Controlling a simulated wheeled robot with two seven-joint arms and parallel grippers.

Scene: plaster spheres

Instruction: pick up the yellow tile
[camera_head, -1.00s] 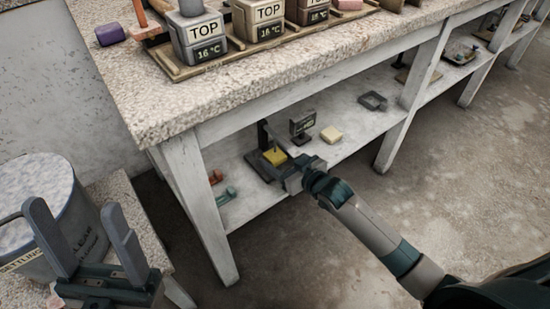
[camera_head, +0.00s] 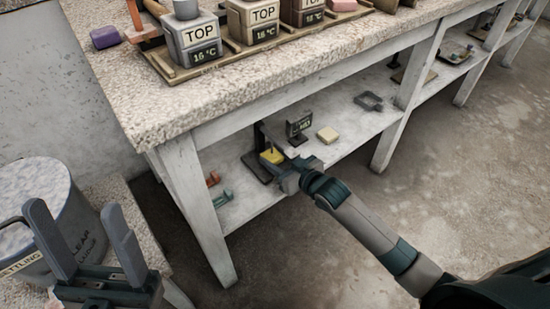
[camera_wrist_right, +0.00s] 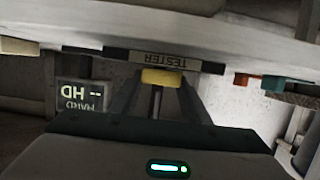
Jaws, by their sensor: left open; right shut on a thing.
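The yellow tile (camera_head: 272,156) is at a dark tester stand (camera_head: 257,165) on the lower shelf under the bench. My right gripper (camera_head: 283,166) reaches in from the right and is at the tile. In the right wrist view, the yellow tile (camera_wrist_right: 162,77) sits between the tips of the two dark fingers, which are shut on it. A plate marked TESTER (camera_wrist_right: 163,58) is right beside it. I cannot tell whether the tile touches the stand. My left gripper (camera_head: 80,240) is open and empty at the lower left, by a grey tub.
On the lower shelf are a small display (camera_head: 300,125), a cream block (camera_head: 327,134), a dark square frame (camera_head: 369,100) and small red and teal things (camera_head: 222,198). The bench top (camera_head: 140,110) and a white leg (camera_head: 195,210) stand close. The grey tub (camera_head: 50,215) is at left.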

